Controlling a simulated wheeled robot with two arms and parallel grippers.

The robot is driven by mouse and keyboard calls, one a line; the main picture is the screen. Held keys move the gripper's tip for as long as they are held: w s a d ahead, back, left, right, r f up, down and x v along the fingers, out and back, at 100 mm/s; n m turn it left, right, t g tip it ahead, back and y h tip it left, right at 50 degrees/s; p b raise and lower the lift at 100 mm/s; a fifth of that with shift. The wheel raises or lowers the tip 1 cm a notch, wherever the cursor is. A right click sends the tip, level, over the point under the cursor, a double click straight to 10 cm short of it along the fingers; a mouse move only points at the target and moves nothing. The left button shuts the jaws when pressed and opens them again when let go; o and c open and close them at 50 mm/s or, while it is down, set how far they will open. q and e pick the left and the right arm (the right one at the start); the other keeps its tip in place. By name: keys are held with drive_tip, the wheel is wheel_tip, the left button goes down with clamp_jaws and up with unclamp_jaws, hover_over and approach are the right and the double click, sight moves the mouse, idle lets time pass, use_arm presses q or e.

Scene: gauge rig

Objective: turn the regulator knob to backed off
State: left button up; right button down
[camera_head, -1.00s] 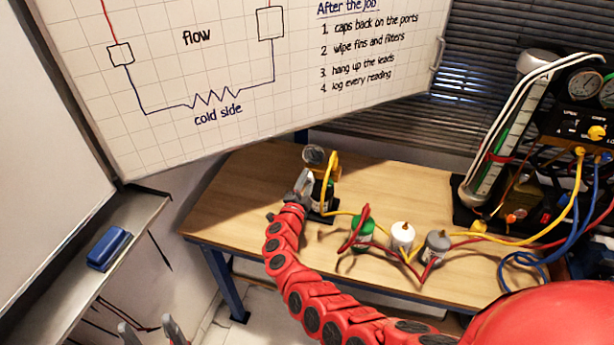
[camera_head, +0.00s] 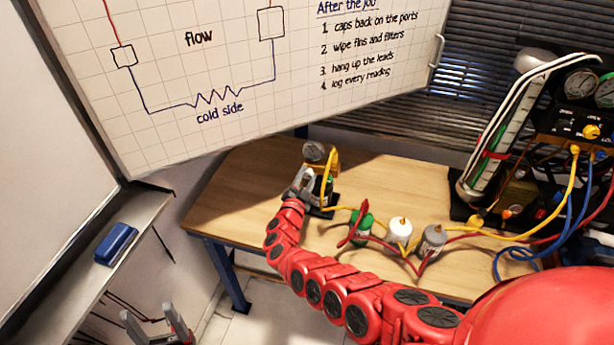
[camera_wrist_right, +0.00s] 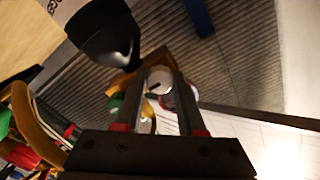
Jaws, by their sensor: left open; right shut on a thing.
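The regulator stands at the back of the bench, with a round gauge (camera_head: 314,152) on top and a yellow body (camera_head: 332,163). My right gripper (camera_head: 304,178) is at its left side, and the knob is hidden behind it in the head view. In the right wrist view the knob (camera_wrist_right: 159,79) is a pale round cap with a dark mark, between the fingertips of my right gripper (camera_wrist_right: 162,82), which is shut on it. My left gripper (camera_head: 150,318) is open and empty, low at the bottom left, away from the bench.
A gauge rig (camera_head: 580,105) is at the right. A blue eraser (camera_head: 116,243) lies on the board ledge. The front-left bench top is bare.

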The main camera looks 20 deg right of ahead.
sight(308, 177)
drive_tip(key=c, duration=0.5)
unclamp_jaws()
drive_tip(key=shift+s+a+f+p, duration=0.1)
drive_tip(key=shift+s+a+p, duration=0.25)
drive_tip(key=shift+s, duration=0.15)
drive_tip(key=p+v, duration=0.1)
drive_tip(key=v, duration=0.3)
drive_tip(key=shift+s, duration=0.2)
drive_tip(key=b+v, duration=0.3)
drive_tip(key=v, duration=0.8)
drive_tip(key=shift+s+a, duration=0.3)
